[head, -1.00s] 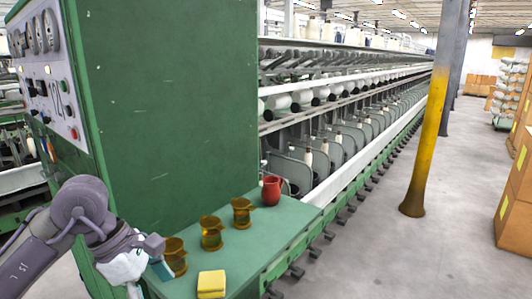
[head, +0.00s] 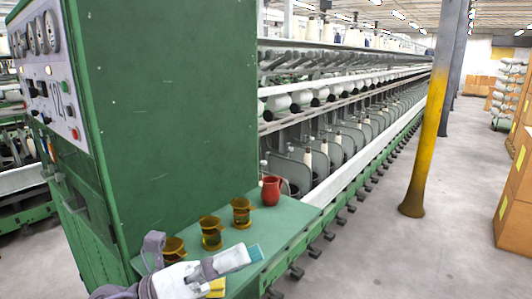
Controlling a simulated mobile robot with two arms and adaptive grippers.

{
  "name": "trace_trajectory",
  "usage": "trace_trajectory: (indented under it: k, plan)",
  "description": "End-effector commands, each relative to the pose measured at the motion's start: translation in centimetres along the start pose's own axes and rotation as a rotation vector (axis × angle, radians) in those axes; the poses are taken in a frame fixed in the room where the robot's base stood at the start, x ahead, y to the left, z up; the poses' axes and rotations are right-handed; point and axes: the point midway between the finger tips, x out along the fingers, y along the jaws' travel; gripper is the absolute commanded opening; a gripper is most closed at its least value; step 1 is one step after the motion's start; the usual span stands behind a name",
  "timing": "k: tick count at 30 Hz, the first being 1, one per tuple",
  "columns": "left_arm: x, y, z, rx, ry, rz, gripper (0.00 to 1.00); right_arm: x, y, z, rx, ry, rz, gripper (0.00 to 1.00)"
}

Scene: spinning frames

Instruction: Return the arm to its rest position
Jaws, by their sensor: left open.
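My left arm comes in at the bottom left. My left gripper (head: 232,262) is over the front of the green table (head: 285,225), with a teal-tipped finger pointing right. It is open, and I see nothing held in it. It covers most of a yellow block (head: 217,288) and the lower part of the nearest amber cup (head: 174,247). My right gripper is not in view.
Two more amber cups (head: 211,236) (head: 241,212) and a red jug (head: 271,190) stand behind the gripper. A tall green cabinet (head: 165,110) rises beside the table. A yellow-and-grey column (head: 428,140) and cardboard boxes (head: 515,190) stand right, with clear floor between.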

Motion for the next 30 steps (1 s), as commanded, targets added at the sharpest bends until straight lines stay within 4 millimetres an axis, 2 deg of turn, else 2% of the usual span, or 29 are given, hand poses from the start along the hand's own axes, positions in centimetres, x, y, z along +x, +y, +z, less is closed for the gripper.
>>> trace_trajectory:
  k: [3, 5, 6, 8, 10, 12, 14, 15, 17, 18, 21, 24, 30]
  plan:
    - [-2.5, 1.5, 3.8, -0.275, -0.382, 0.009, 0.92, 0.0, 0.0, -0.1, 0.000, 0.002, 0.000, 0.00]
    - [-4.8, 3.1, 5.2, -0.414, -0.569, 0.034, 0.92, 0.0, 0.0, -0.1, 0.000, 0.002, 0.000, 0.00]
    - [-6.6, 4.5, 5.8, -0.509, -0.693, 0.057, 0.92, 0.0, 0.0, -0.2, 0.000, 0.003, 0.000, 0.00]
    - [-9.8, 6.8, 5.9, -0.653, -0.876, 0.102, 0.92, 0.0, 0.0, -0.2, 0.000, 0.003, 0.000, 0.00]
    - [-13.8, 9.7, 4.9, -0.820, -1.086, 0.170, 0.92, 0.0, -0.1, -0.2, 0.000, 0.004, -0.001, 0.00]
    - [-17.9, 12.4, 2.5, -0.982, -1.285, 0.253, 0.92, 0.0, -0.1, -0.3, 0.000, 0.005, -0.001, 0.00]
    - [-21.1, 14.2, -0.2, -1.110, -1.439, 0.331, 0.92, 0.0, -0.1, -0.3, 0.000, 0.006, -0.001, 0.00]
    - [-23.1, 15.1, -2.4, -1.191, -1.534, 0.388, 0.92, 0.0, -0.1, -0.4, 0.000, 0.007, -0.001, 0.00]
    - [-25.8, 16.1, -5.9, -1.304, -1.669, 0.476, 0.92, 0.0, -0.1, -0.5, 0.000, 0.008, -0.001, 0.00]
    - [-27.3, 16.4, -8.3, -1.374, -1.749, 0.537, 0.92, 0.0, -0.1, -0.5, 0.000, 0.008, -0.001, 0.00]
    - [-30.1, 16.3, -13.8, -1.512, -1.911, 0.676, 0.92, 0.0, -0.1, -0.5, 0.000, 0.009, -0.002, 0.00]
    - [-31.9, 15.6, -18.3, -1.616, -2.029, 0.801, 0.92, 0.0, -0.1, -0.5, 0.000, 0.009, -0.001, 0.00]
    - [-34.0, 12.9, -25.5, -1.773, -2.200, 1.027, 0.92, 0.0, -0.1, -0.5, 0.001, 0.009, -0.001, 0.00]
